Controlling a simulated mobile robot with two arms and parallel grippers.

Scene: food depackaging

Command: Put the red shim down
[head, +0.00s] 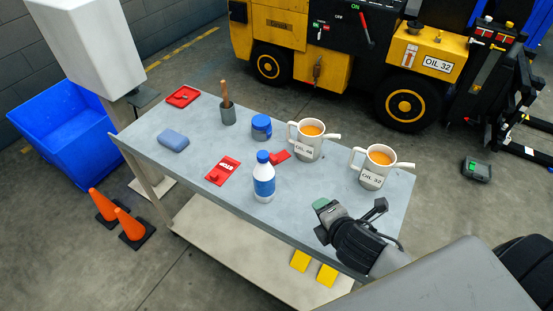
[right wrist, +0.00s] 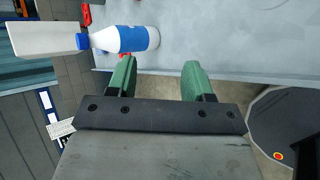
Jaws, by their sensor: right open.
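A small red block (head: 279,156), which looks like the red shim, lies on the grey table (head: 190,185) between the white bottle with a blue cap (head: 264,178) and a jug labelled OIL 46 (head: 308,142). My right gripper (head: 350,207) is open and empty over the table's near right part, apart from the red block. In the right wrist view its green fingertips (right wrist: 157,68) are spread with nothing between them, and the bottle (right wrist: 125,39) is at upper left. Red bits show beside the bottle, partly hidden. My left gripper is not in view.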

